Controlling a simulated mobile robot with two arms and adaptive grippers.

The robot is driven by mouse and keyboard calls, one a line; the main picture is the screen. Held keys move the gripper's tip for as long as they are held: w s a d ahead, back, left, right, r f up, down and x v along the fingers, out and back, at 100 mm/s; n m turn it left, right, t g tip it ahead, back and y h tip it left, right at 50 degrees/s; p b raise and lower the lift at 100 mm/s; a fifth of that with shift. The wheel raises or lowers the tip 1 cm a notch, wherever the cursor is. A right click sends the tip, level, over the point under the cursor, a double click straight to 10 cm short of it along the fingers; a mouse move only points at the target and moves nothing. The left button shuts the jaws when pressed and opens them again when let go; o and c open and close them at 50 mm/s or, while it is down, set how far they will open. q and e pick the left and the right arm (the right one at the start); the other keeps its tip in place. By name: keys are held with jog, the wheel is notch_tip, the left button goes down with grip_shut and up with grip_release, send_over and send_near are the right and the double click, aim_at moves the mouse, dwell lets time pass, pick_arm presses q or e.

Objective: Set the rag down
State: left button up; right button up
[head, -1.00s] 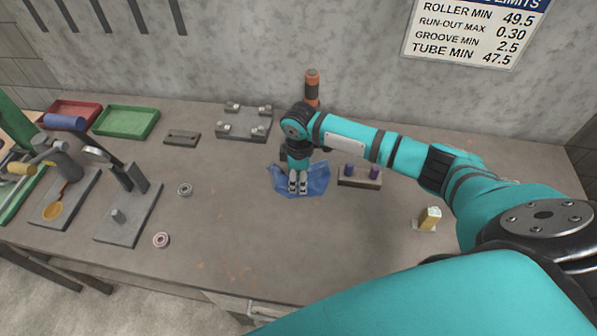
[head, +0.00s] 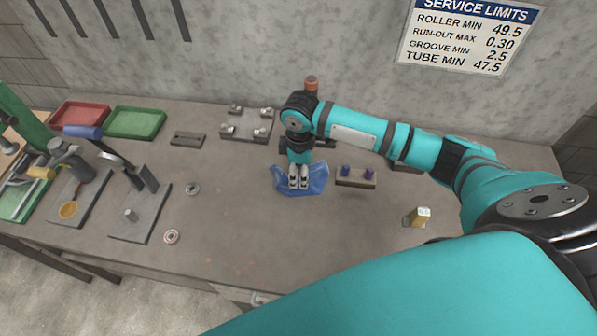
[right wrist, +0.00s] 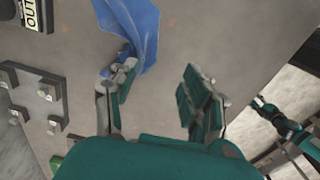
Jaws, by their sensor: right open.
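The blue rag (head: 316,181) lies crumpled on the workbench (head: 240,220) near its middle. It also shows in the right wrist view (right wrist: 140,28), at the upper middle beside one finger. My right gripper (head: 299,184) points down over the rag in the head view. In the right wrist view my right gripper (right wrist: 158,95) has its fingers spread apart with bare bench between them. The rag touches or lies very close to the left finger there; I cannot tell which.
A yellowish block (head: 418,217) is further right. Two rings (head: 192,188) (head: 171,237) and a metal stand (head: 140,212) are left. Red (head: 80,115) and green (head: 135,121) trays sit at the back left. The front middle is clear.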

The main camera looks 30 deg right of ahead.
aim_at(298, 188)
jog(key=shift+w+f, duration=0.15)
jog(key=shift+w, duration=0.05)
jog(key=c, duration=0.4)
jog(key=w+f, duration=0.1)
jog(key=w+d, duration=0.1)
jog(key=shift+w+f, duration=0.35)
jog(key=shift+f, duration=0.05)
grip_shut()
notch_tip(298, 188, down, 2)
jog(key=shift+w+f, duration=0.1)
jog(key=shift+w, duration=0.05)
jog(key=shift+d+f, duration=0.1)
jog(key=shift+f, duration=0.3)
jog(key=shift+f+b, duration=0.1)
jog(key=shift+b, duration=0.2)
jog(key=shift+f+b, duration=1.45)
jog(key=shift+f, duration=1.1)
